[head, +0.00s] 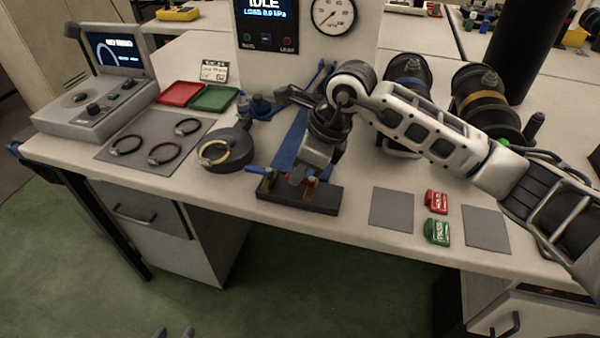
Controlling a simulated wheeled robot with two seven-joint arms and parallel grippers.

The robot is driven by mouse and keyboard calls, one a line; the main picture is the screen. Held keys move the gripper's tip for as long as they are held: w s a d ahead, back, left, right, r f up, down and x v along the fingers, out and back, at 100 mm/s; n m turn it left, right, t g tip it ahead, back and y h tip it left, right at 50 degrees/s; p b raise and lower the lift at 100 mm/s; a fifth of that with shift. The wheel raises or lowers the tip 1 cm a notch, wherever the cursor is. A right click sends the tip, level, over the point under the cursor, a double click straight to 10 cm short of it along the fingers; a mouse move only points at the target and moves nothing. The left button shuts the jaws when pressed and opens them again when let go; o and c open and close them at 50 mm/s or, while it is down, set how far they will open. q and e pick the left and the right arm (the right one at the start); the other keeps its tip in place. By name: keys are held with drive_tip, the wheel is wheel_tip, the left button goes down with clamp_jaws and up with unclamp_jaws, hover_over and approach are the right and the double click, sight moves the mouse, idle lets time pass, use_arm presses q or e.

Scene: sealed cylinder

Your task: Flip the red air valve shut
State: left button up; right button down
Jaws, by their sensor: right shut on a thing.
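The right gripper (304,181) reaches down from the right arm onto a dark fixture block (322,201) at the table's front edge. It is shut on a small part there, largely hidden by the fingers. Small red-orange bits show beside the fingers, which fits the red air valve (312,187), but its lever position cannot be made out.
A grey control box (80,112) with a screen stands at the left. Rings lie on a grey mat (113,151) and a round dark stand (240,150). A gauge panel (285,45) rises behind. Red (436,202) and green (437,232) tags lie between two grey pads at right.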

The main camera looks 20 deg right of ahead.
drive_tip(key=shift+w+m, duration=0.1)
drive_tip(key=shift+m, duration=0.2)
drive_tip(key=c, duration=1.4)
unclamp_jaws()
drive_tip(key=shift+d, duration=0.1)
drive_tip(key=shift+c, duration=0.2)
drive_tip(key=v, duration=1.6)
